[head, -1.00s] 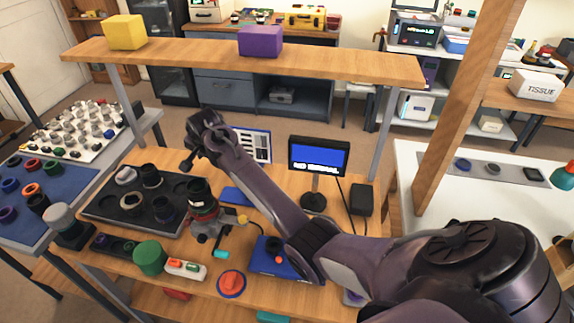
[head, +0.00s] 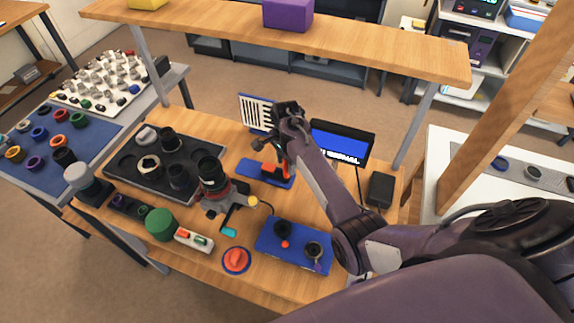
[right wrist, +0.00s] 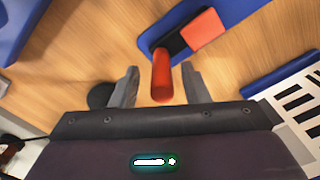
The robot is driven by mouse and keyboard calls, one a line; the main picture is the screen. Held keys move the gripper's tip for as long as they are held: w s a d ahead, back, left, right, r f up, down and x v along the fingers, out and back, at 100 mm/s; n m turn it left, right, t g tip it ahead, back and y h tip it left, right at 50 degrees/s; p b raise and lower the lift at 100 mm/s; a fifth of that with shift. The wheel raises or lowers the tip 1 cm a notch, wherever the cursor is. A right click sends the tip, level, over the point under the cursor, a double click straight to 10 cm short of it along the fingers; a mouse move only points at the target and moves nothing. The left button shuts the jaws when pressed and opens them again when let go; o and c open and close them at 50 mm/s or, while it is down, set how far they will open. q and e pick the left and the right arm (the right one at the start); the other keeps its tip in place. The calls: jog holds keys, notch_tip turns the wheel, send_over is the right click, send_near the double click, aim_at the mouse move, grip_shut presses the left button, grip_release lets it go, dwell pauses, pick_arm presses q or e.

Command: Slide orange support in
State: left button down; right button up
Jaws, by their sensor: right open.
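The orange support (head: 274,170) sits on a blue base (head: 252,173) near the middle of the bench. In the right wrist view, it shows an orange-red block (right wrist: 203,30), a dark part, and a rounded red-orange bar (right wrist: 161,76) that points towards my wrist. My right gripper (right wrist: 158,84) is open, with one finger on each side of the bar and visible gaps. In the head view, my right gripper (head: 270,148) hangs just above the support and partly hides it. My left gripper is out of view.
A monitor (head: 342,142) stands close behind my right forearm. A dark tray (head: 125,175) with lens parts and a lens in a clamp stand (head: 213,188) are to the left. A blue fixture (head: 295,246) and red button (head: 236,260) are nearer. A wooden shelf (head: 350,45) spans above.

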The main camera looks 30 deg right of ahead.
aim_at(286, 168)
jog(key=shift+w+f, duration=0.1)
jog(key=shift+f, duration=1.45)
grip_shut()
